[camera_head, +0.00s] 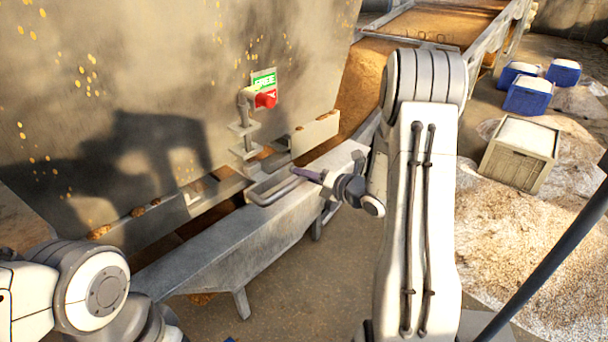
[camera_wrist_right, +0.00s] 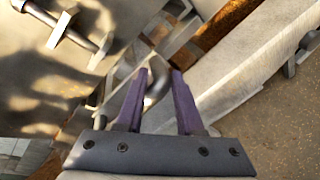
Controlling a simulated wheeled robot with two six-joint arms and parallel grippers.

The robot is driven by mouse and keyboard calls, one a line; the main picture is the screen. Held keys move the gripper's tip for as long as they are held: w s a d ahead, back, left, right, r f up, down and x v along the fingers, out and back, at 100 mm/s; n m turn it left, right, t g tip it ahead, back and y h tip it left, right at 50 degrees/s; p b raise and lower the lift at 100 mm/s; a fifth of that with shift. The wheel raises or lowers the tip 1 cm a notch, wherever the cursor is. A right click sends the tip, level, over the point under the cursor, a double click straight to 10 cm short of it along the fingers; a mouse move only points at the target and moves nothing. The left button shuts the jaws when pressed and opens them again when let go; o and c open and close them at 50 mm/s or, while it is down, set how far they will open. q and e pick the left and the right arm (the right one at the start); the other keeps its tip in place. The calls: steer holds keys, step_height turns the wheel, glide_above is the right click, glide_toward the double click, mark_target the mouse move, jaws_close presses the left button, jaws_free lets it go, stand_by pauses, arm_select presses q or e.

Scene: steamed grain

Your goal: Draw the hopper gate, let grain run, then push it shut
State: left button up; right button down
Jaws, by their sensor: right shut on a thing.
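The grey metal hopper (camera_head: 170,90) fills the left and middle of the head view. Its gate has a bent bar handle (camera_head: 262,200) sticking out low on the hopper's front, above a metal trough. My right gripper (camera_head: 308,175) is at the right end of that handle. In the right wrist view its two purple fingers (camera_wrist_right: 155,95) are on either side of the handle's bar (camera_wrist_right: 157,80), shut on it. No running grain can be made out at the gate. My left gripper is out of frame; only part of my left arm shows at lower left.
The sloping metal trough (camera_head: 225,250) runs under the gate on legs. A red knob (camera_head: 265,100) with a green sign (camera_head: 263,80) is above the handle. A beige crate (camera_head: 520,150), several blue-and-white boxes (camera_head: 528,95) and spread grain (camera_head: 510,230) lie to the right.

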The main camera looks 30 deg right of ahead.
steer(key=s, duration=0.1)
steer(key=s+d+b, duration=0.1)
steer(key=s, duration=0.1)
steer(key=s+d, duration=0.1)
steer(key=s, duration=0.1)
steer(key=shift+s+f, duration=0.15)
steer(key=shift+f, duration=0.05)
stand_by(0.8)
steer(key=shift+r, duration=0.1)
stand_by(6.4)
